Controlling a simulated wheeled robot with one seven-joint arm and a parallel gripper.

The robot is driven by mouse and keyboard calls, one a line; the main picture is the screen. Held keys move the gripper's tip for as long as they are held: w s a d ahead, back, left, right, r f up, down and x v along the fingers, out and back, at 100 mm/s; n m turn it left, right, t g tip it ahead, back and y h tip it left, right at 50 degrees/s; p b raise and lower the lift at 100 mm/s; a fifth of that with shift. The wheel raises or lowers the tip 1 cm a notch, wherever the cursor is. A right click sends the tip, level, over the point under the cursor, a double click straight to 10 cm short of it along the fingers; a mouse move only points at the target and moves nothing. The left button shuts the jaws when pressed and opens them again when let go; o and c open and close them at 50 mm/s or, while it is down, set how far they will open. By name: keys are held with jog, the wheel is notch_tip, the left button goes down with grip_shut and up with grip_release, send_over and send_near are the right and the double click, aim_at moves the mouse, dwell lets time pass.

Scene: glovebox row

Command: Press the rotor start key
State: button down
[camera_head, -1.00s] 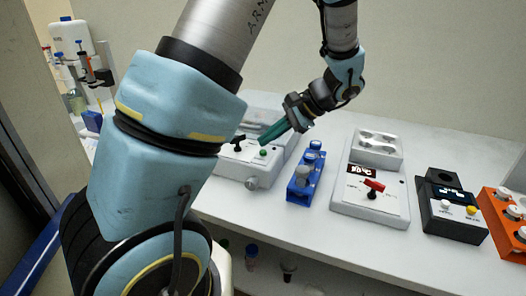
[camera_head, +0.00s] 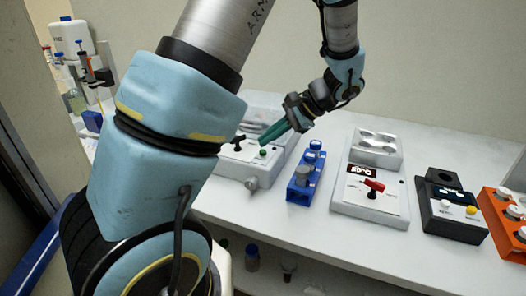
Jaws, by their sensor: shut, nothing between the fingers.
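A white rotor device (camera_head: 232,166) stands at the left of the bench, partly hidden behind my arm. On its sloped front panel are a green round key (camera_head: 263,153) and a black knob (camera_head: 239,139). My gripper (camera_head: 264,141) has green fingers that are shut and empty. It points down and to the left, with its tips just above and behind the green key. A small gap seems to show between the tips and the key, but I cannot tell whether they touch. Any label on the key is too small to read.
To the right stand a blue rack (camera_head: 302,184) with vials, a white device (camera_head: 366,206) with a red lever, a black box (camera_head: 451,218) with white and yellow keys, and an orange rack (camera_head: 503,228). Bare bench lies in front of them.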

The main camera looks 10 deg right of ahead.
jog(key=shift+f, duration=0.4)
jog(key=shift+f+b, duration=0.35)
jog(key=shift+f, duration=0.05)
dwell(0.4)
jog(key=shift+r, duration=0.2)
jog(key=shift+r+p, duration=0.65)
jog(key=shift+p, duration=0.1)
jog(key=shift+r, duration=0.1)
notch_tip(320, 180, up, 5)
jog(key=p, duration=0.4)
dwell(0.6)
